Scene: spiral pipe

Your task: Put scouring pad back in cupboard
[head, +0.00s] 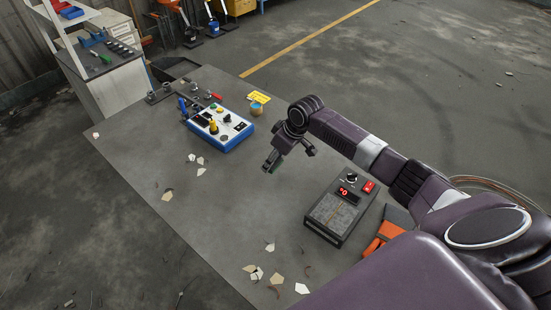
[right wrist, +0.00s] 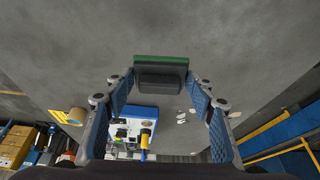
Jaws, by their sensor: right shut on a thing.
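The scouring pad (right wrist: 160,72) has a green layer on a dark grey one. In the right wrist view it sits between the two blue-padded fingers of my right gripper (right wrist: 160,85). In the head view my right gripper (head: 273,160) holds it above the middle of the grey table (head: 130,150), where the pad shows only as a small dark green patch. No cupboard is clearly recognisable; a pale cabinet-like unit (head: 120,95) stands at the far left beyond the table. My left gripper is out of view.
A blue-and-white control box (head: 220,130), a yellow card (head: 260,97) and a tape roll (head: 257,109) lie beyond the gripper. A dark device with a red display (head: 340,210) is near my right arm. Pale chips (head: 255,272) litter the table. The table's left part is mostly clear.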

